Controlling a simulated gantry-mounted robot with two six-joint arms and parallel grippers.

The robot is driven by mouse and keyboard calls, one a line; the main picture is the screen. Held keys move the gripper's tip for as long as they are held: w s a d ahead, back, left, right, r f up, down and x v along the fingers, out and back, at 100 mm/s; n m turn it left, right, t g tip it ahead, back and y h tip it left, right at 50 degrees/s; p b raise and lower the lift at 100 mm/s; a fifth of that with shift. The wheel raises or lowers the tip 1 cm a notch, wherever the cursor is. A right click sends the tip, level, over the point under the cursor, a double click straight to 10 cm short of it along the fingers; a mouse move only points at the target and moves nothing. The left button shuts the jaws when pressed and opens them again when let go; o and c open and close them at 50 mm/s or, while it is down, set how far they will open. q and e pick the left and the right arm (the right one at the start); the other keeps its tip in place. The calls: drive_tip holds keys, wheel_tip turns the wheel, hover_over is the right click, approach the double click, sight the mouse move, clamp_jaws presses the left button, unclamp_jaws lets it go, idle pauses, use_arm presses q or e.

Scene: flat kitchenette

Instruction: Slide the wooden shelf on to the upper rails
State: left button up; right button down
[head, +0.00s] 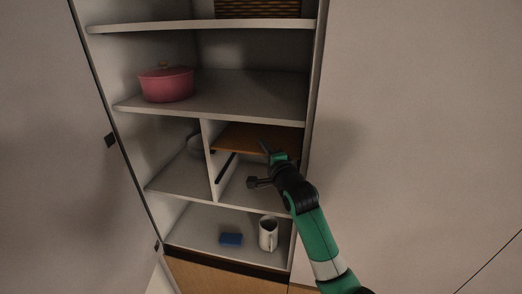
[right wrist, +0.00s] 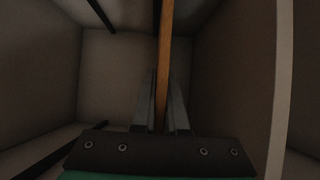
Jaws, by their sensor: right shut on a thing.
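The wooden shelf (head: 240,136) is a flat brown board, roughly level, in the upper part of the small right-hand compartment. My right gripper (head: 266,149) is at its front edge. In the right wrist view the fingers (right wrist: 161,105) are shut on the shelf (right wrist: 166,50), which shows edge-on between them. A dark lower rail (head: 226,167) on the divider is bare and below the shelf. Two bare rails show in the wrist view, one at the top (right wrist: 100,14) and one lower left (right wrist: 62,150). A short dark strip (right wrist: 157,14) lies beside the shelf, perhaps an upper rail. Whether the shelf rests on it is unclear.
A white divider (head: 208,155) bounds the compartment on the left, with a grey bowl (head: 195,146) beyond it. A pink pot (head: 167,84) stands on the shelf above. The cabinet's side wall is close on the right.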

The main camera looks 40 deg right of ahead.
drive_tip(key=shift+w+d+r, duration=0.1)
drive_tip(key=shift+d, duration=0.05)
drive_tip(key=c, duration=0.9)
unclamp_jaws()
drive_tip(key=shift+o, duration=0.2)
